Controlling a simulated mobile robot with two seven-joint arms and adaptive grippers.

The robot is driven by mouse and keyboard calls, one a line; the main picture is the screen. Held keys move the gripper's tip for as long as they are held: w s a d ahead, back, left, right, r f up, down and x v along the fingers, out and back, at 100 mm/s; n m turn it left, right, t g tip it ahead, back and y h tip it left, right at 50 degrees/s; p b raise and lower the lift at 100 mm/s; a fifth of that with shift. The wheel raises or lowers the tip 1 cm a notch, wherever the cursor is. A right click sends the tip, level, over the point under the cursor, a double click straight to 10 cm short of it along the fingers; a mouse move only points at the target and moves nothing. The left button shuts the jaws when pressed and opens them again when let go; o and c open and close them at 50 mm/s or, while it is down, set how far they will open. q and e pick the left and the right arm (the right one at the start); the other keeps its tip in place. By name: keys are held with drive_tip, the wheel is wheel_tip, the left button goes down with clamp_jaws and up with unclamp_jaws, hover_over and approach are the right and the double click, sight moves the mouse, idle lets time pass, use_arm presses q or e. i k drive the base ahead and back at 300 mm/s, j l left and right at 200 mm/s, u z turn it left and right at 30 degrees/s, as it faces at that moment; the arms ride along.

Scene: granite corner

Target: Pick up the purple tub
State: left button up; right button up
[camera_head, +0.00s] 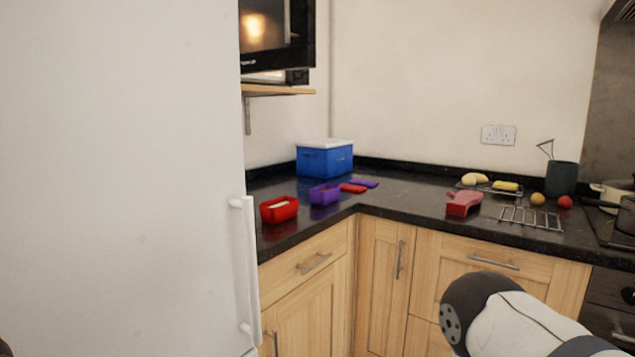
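The purple tub (325,194) is a small open container on the dark granite counter, near the inner corner. It stands to the right of a red tub (279,209) with something pale inside. A red lid (353,188) and a purple lid (364,183) lie flat just to its right. No gripper shows: only a rounded white and dark part of my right arm is at the bottom right, well below and in front of the counter. My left gripper is out of view.
A blue box with a white lid (325,158) stands behind the tubs. A tall white fridge (120,180) fills the left. A red object (463,203) and a wire rack (531,217) are on the right counter.

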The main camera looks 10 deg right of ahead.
sight(327, 193)
drive_tip(key=i+l+z, duration=0.2)
drive_tip(key=i+l, duration=0.3)
drive_tip(key=i+l+z, duration=0.2)
drive_tip(key=i+l, duration=0.15)
drive_tip(key=i, duration=0.15)
drive_tip(key=i+l+z, duration=0.2)
drive_tip(key=i+l, duration=0.15)
drive_tip(key=i, duration=0.2)
